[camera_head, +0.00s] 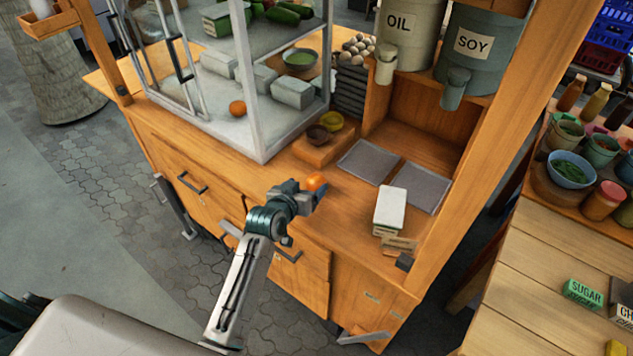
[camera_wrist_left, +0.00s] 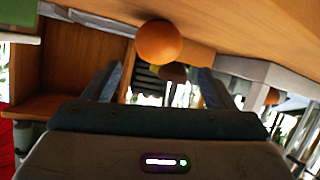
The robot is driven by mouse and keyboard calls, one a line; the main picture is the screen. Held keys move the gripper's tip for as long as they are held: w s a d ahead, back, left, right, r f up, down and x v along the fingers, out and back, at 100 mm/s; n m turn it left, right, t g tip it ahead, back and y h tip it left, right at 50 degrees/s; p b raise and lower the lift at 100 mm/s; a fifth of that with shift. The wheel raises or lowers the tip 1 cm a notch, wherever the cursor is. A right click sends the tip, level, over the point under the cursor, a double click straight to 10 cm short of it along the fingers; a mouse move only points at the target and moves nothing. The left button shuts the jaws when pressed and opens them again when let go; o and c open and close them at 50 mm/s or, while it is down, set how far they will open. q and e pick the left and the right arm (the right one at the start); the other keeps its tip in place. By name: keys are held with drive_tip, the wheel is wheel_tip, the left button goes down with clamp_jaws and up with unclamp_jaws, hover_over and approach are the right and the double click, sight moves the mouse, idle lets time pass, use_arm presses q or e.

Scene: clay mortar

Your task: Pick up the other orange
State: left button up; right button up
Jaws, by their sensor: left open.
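One orange (camera_head: 315,182) sits on the wooden counter of the stall, right at the fingertips of my left gripper (camera_head: 312,194). In the left wrist view this orange (camera_wrist_left: 158,43) lies centred between the lines of the two fingers, just past the tips of my open left gripper (camera_wrist_left: 156,80); I see no finger pressing on it. A second orange (camera_head: 237,108) rests inside the glass case, on its pale floor near the front. My right gripper is in neither view.
The glass case (camera_head: 262,100) with its metal post stands left of the gripper. Small bowls (camera_head: 331,121) sit on a wooden block (camera_head: 322,147) behind. Grey trays (camera_head: 368,160) and a white box (camera_head: 390,210) lie to the right. OIL (camera_head: 405,35) and SOY (camera_head: 480,50) containers stand on a shelf.

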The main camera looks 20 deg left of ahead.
sight(312, 186)
use_arm(q)
drive_tip(key=shift+w+d+f+p, duration=0.2)
drive_tip(key=shift+w+f+p, duration=0.15)
drive_tip(key=shift+w, duration=0.1)
drive_tip(key=x, duration=0.1)
drive_tip(key=p+x, duration=0.1)
drive_tip(key=x, duration=0.1)
drive_tip(key=shift+d+f, duration=0.15)
drive_tip(key=shift+f, duration=0.2)
drive_tip(key=shift+w+f, duration=0.3)
drive_tip(key=shift+w, duration=0.05)
drive_tip(key=c, duration=1.1)
drive_tip(key=shift+r, duration=0.1)
